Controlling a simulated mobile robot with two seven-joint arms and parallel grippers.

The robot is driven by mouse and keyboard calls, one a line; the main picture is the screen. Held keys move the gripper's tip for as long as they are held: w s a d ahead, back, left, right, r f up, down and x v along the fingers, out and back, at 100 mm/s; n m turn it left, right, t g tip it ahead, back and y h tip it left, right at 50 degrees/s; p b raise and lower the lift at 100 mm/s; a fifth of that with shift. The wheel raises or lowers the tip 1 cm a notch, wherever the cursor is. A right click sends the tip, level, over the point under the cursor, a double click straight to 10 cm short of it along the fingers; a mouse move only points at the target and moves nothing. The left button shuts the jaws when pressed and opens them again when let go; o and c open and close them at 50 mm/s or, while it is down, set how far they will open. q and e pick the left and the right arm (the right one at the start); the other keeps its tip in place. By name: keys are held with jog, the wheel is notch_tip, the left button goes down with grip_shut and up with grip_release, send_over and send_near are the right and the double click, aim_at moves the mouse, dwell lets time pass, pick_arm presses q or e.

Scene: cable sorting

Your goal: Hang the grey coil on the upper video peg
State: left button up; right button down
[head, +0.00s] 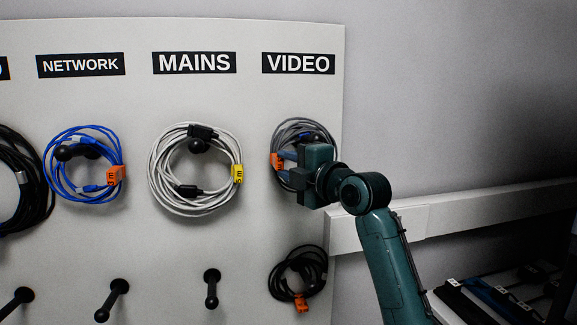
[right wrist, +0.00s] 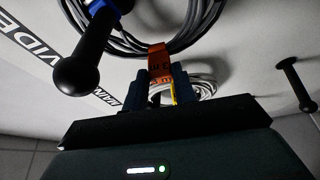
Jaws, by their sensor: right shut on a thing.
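The grey coil (head: 292,126) is at the upper video peg, below the VIDEO label, with an orange tag on its left side. In the right wrist view, the grey coil (right wrist: 203,22) lies close to the board, and the black ball-ended peg (right wrist: 90,52) stands out through its loop. My right gripper (head: 284,166) is shut on the coil at its orange tag (right wrist: 158,62); its fingers also show in the right wrist view (right wrist: 160,82). The gripper hides the coil's lower right part in the head view. My left gripper is not in view.
A black coil (head: 300,273) hangs on the lower video peg. A white coil (head: 160,180) hangs under MAINS and a blue coil (head: 60,180) under NETWORK. Lower pegs (head: 112,300) there are bare. A pale rail (head: 450,208) runs along the wall at right.

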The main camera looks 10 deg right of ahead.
jog(key=shift+f, duration=0.25)
jog(key=c, duration=1.4)
grip_release()
jog(key=shift+c, duration=0.2)
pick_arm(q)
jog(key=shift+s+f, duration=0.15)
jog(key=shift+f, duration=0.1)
pick_arm(e)
jog(key=o, duration=0.4)
jog(key=shift+r, duration=0.1)
jog(key=shift+s, duration=0.1)
